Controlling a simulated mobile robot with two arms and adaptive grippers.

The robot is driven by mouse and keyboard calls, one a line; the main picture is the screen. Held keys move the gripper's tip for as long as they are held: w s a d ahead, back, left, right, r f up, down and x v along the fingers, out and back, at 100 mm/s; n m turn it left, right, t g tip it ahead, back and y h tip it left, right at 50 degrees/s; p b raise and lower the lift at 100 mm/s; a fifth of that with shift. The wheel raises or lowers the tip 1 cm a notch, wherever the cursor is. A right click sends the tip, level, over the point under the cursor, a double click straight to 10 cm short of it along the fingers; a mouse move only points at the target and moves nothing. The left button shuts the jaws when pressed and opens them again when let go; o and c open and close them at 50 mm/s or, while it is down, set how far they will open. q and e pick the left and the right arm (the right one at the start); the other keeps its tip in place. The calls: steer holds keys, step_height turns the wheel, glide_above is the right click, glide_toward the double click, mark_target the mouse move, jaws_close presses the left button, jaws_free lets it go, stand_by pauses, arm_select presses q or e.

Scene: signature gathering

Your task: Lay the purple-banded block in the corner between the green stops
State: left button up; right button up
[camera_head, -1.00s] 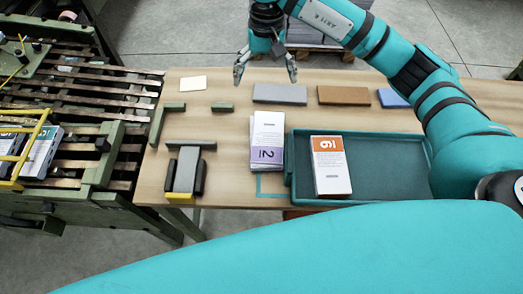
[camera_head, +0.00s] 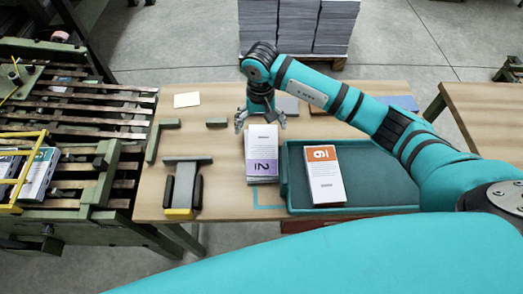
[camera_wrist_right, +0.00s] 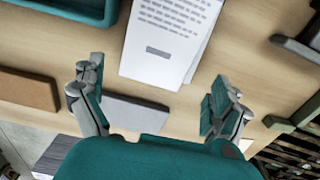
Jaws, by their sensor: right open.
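The purple-banded block (camera_head: 262,155), a white paper stack marked 2, lies on the table just left of the teal tray. Its white, printed top also shows in the right wrist view (camera_wrist_right: 170,40). My right gripper (camera_head: 260,120) is open at the block's far end. In the right wrist view its fingers (camera_wrist_right: 157,88) stand apart on either side of that end, with no visible contact. My left gripper is out of view.
The teal tray (camera_head: 375,180) holds an orange-banded block (camera_head: 325,172). Grey (camera_head: 287,106) and blue (camera_head: 404,103) slabs lie behind, partly covered by my arm. A dark fixture with a yellow end (camera_head: 181,190) stands front left. A slatted conveyor (camera_head: 75,150) adjoins the table's left.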

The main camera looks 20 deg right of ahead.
mark_target(261, 133)
steer(key=f, duration=0.3)
steer(key=shift+s+a+f+p, duration=0.1)
steer(key=shift+s+f+p, duration=0.15)
steer(key=shift+f+p, duration=0.1)
steer(key=shift+f, duration=0.25)
steer(key=c, duration=1.4)
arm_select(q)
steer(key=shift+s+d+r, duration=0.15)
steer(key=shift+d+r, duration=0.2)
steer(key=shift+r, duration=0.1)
arm_select(e)
steer(key=shift+w+r, duration=0.1)
steer(key=shift+r, duration=0.05)
step_height(261, 133, up, 17)
steer(key=b, duration=0.2)
arm_select(q)
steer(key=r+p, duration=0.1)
steer(key=p, duration=0.1)
steer(key=shift+p, duration=0.4)
arm_select(e)
steer(key=s+d+n, duration=0.1)
steer(key=s, duration=0.3)
steer(key=s+d+n, duration=0.1)
steer(key=s+d, duration=0.1)
steer(key=s, duration=0.3)
steer(key=s+d+r+n, duration=0.1)
steer(key=s, duration=0.3)
steer(key=shift+s+d, duration=0.15)
steer(key=shift+s, duration=0.15)
